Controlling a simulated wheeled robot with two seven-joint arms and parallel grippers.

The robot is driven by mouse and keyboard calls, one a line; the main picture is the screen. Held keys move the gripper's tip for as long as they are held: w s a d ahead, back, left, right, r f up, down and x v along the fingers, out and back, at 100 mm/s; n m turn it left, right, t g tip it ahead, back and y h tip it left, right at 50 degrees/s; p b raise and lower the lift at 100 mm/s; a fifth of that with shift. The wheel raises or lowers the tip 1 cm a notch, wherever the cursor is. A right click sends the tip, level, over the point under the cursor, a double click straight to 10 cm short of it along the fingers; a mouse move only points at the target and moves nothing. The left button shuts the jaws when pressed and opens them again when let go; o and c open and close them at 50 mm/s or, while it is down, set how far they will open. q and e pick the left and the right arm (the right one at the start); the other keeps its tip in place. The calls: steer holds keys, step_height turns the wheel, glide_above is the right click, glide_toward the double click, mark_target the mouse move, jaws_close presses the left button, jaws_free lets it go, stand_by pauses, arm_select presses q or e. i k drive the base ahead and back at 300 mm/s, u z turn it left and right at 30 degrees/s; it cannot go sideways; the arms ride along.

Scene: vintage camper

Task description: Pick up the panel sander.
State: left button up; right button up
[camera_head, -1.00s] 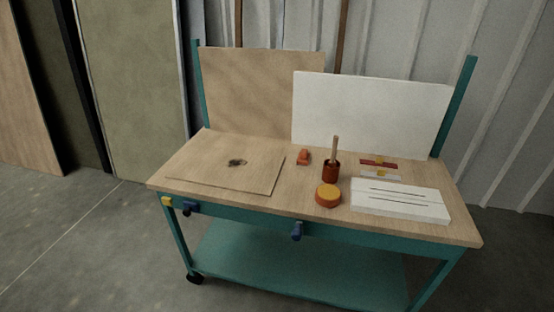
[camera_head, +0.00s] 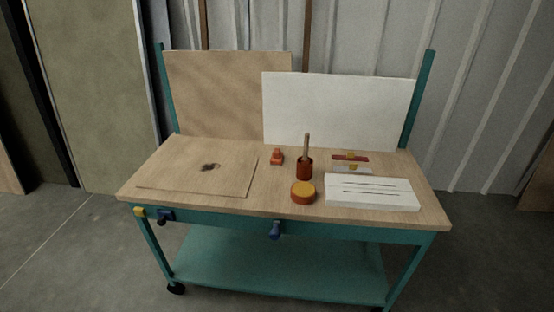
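A small orange-red tool (camera_head: 277,157) with a raised top sits on the wooden bench top, near the foot of the white panel. It may be the panel sander, but it is too small to be sure. Two flat bar-shaped pieces lie further right, a red one with a yellow middle (camera_head: 350,157) and a pale one with a yellow middle (camera_head: 353,169); I cannot tell what they are. Nothing touches any of these. Neither of my grippers is in view.
The teal-framed workbench (camera_head: 210,207) also bears a thin wooden sheet (camera_head: 200,180) with a dark hole, a red pot with a wooden handle (camera_head: 305,168), an orange-yellow round tin (camera_head: 303,192) and a white slotted block (camera_head: 372,193). Blue clamps (camera_head: 276,229) hang at the front edge.

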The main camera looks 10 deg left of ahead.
mark_target(277, 157)
steer(key=k, duration=0.45)
steer(key=z, duration=0.95)
steer(key=i, duration=0.7)
steer(key=u, duration=0.3)
